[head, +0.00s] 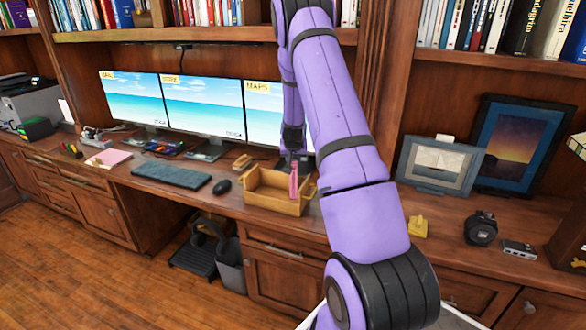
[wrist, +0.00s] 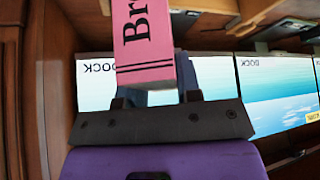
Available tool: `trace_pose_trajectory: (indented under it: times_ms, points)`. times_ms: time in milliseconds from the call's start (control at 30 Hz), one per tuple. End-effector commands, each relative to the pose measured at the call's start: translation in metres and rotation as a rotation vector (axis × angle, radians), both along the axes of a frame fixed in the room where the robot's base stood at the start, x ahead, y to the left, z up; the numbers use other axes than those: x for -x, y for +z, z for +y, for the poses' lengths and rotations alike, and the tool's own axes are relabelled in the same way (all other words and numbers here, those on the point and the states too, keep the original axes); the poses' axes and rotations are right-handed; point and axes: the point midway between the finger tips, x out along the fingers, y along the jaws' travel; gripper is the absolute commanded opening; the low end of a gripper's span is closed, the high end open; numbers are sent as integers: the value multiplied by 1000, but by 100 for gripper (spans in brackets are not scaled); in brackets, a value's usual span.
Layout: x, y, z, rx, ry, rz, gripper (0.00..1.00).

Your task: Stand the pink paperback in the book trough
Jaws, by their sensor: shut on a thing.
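The pink paperback (head: 293,184) is upright in my gripper (head: 293,157), seen narrow and edge-on in the head view. The wooden book trough (head: 268,204) stands on the desk, and the book's lower part shows within its outline, near its right end. I cannot tell whether the book touches the trough floor. In the wrist view the pink paperback (wrist: 145,42), with black lettering and a dark stripe, is between the fingers of my gripper (wrist: 156,97). The trough is not clear in the wrist view.
Monitors (head: 200,102) stand behind the trough. A keyboard (head: 172,175) and mouse (head: 222,187) lie to its left. Picture frames (head: 437,164), a small yellow object (head: 417,227) and a camera (head: 481,228) are on the right. My arm hides the desk just right of the trough.

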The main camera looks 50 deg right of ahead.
Motion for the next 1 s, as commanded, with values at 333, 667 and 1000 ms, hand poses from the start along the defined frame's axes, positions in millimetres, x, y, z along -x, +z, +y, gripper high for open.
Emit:
trace_pose_trajectory:
  times_ms: [333, 667, 1000]
  points:
    - [0, -34, -1, 1, -1, 1, 0]
    - [0, -46, -1, 2, 0, -2, 0]
    - [0, -49, 0, 1, 0, -1, 57]
